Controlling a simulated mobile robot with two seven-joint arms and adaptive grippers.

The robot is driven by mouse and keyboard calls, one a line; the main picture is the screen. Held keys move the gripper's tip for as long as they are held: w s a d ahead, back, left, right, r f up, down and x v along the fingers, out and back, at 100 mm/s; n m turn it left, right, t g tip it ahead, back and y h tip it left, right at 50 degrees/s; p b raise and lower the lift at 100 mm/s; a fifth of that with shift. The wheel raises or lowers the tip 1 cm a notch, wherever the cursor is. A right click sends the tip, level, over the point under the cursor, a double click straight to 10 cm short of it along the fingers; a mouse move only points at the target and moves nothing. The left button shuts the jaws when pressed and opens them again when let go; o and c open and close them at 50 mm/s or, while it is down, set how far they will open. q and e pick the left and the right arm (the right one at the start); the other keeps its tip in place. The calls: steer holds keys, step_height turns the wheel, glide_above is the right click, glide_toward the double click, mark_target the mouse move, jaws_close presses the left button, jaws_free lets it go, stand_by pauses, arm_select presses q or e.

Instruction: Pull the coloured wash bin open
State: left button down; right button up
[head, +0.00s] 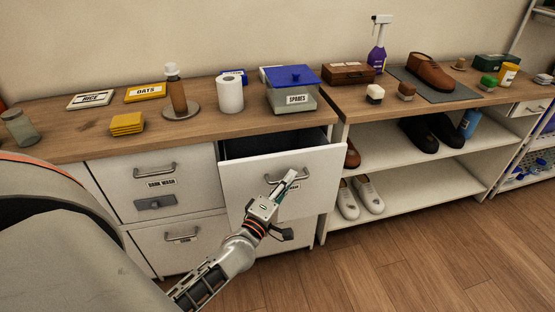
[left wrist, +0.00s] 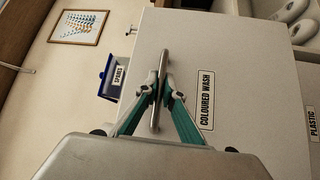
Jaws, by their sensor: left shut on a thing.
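The coloured wash bin (head: 240,185) is a white drawer front under the wooden counter. It stands partly out, with a dark gap showing above its front edge. My left gripper (head: 290,178) is at its metal handle (head: 303,178) and hides part of the bin's label. In the left wrist view the fingertips of my left gripper (left wrist: 160,88) are shut on the handle bar (left wrist: 162,60). The label COLOURED WASH (left wrist: 206,98) shows beside it on the bin front (left wrist: 245,75). My right gripper is not in view.
The dark wash drawer (head: 155,185) is shut on the left, with another drawer (head: 180,250) below it. A spares box (head: 292,100) stands on the counter (head: 200,130) above. An open shoe shelf (head: 400,190) is at the right. Wooden floor (head: 420,260) lies clear in front.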

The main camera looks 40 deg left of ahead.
arm_select(q)
steer(key=s+d+p, duration=0.3)
steer(key=s+d, duration=0.8)
steer(key=d, duration=0.2)
steer(key=shift+s+d, duration=0.15)
steer(key=shift+s, duration=0.05)
steer(key=c, duration=2.4)
jaws_free()
steer(key=shift+c, duration=0.2)
steer(key=s+f, duration=0.1)
steer(key=s, duration=1.1)
steer(key=shift+d+f, duration=0.25)
steer(key=shift+d, duration=0.2)
